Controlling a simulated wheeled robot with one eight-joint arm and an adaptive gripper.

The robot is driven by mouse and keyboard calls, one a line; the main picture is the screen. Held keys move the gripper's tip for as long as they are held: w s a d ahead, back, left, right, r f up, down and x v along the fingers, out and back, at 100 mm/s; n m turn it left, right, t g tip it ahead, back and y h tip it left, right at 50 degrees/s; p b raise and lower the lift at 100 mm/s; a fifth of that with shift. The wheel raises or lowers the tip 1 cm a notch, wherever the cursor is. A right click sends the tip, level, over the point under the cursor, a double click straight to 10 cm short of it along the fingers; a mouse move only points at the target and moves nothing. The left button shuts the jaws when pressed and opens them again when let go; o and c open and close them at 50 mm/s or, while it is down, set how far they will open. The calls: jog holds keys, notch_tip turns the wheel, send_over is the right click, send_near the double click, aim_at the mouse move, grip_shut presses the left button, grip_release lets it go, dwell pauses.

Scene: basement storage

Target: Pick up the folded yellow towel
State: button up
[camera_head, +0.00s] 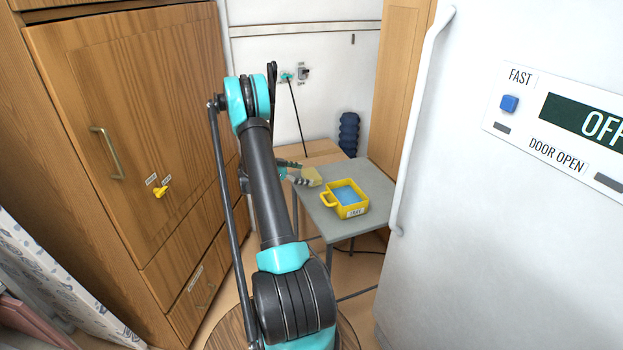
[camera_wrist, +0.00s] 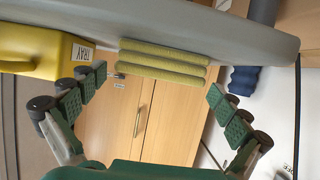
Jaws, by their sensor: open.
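The folded yellow towel (camera_wrist: 162,62) shows in the wrist view as stacked yellow-green layers at the edge of the grey table (camera_wrist: 225,42). In the head view the towel (camera_head: 311,176) lies on the grey table (camera_head: 325,226) near its far left corner, partly behind my gripper. My gripper (camera_head: 291,172) is beside the towel, on its left. In the wrist view my gripper (camera_wrist: 165,98) has its two fingers spread wide, with the towel ahead and between their lines. Nothing is held. I cannot tell whether a finger touches the towel.
A yellow tray (camera_head: 346,198) with blue contents stands on the table, right of the towel. A dark blue ribbed object (camera_head: 348,134) stands behind the table. A wooden cabinet (camera_head: 130,130) is on the left; a white appliance (camera_head: 470,200) with a long handle is close on the right.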

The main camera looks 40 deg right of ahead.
aim_at(307, 175)
jog(key=x, duration=0.3)
jog(key=shift+d+f, duration=0.1)
jog(key=shift+f, duration=0.05)
jog(key=c, duration=1)
notch_tip(307, 175, up, 20)
dwell(0.7)
